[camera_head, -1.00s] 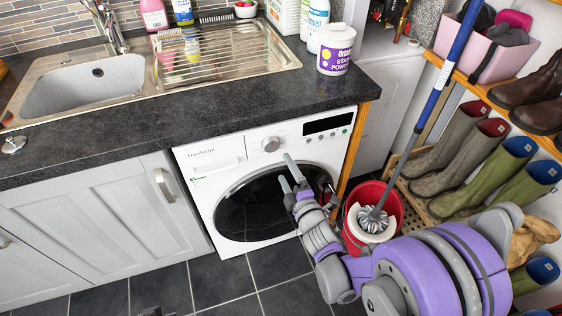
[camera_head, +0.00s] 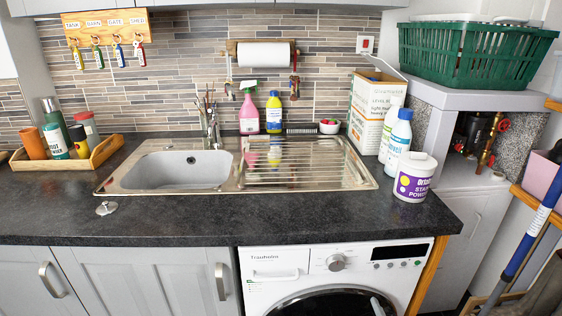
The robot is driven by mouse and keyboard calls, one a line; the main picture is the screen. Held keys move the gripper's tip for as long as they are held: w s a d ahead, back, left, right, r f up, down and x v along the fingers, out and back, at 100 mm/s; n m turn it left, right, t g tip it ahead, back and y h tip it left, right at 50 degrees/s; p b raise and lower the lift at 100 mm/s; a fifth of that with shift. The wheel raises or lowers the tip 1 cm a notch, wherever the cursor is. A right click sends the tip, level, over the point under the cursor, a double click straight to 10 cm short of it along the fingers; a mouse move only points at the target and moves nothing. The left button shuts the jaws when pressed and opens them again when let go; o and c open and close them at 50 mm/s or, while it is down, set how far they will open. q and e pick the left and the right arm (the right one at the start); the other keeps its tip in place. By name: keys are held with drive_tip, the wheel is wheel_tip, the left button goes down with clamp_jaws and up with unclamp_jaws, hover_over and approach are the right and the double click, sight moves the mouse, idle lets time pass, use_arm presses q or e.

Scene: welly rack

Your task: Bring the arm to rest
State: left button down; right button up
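My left gripper is not in view.
The dark worktop (camera_head: 60,215) carries a sink (camera_head: 180,172), a stain powder tub (camera_head: 413,178), bottles and a wooden tray (camera_head: 65,163). A green basket (camera_head: 470,60) stands at upper right. A blue-handled mop (camera_head: 530,240) leans at right.

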drive_tip(key=s+a+f+m+g+y, duration=0.15)
drive_tip(key=s+m+g, duration=0.35)
drive_tip(key=s, duration=0.6)
drive_tip(key=s+a+f+m+g, duration=0.25)
drive_tip(key=s+m+g, duration=0.2)
drive_tip(key=s, duration=0.65)
use_arm(q)
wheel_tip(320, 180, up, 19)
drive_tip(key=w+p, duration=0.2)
drive_tip(key=p, duration=1.4)
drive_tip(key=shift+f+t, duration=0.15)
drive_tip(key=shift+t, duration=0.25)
use_arm(e)
wheel_tip(320, 180, up, 18)
drive_tip(key=w+t, duration=0.1)
drive_tip(key=w, duration=0.1)
drive_tip(key=shift+d, duration=0.35)
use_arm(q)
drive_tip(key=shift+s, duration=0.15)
use_arm(e)
drive_tip(key=shift+s+r+m, duration=0.1)
drive_tip(key=shift+s+m, duration=0.05)
drive_tip(key=shift+m, duration=0.1)
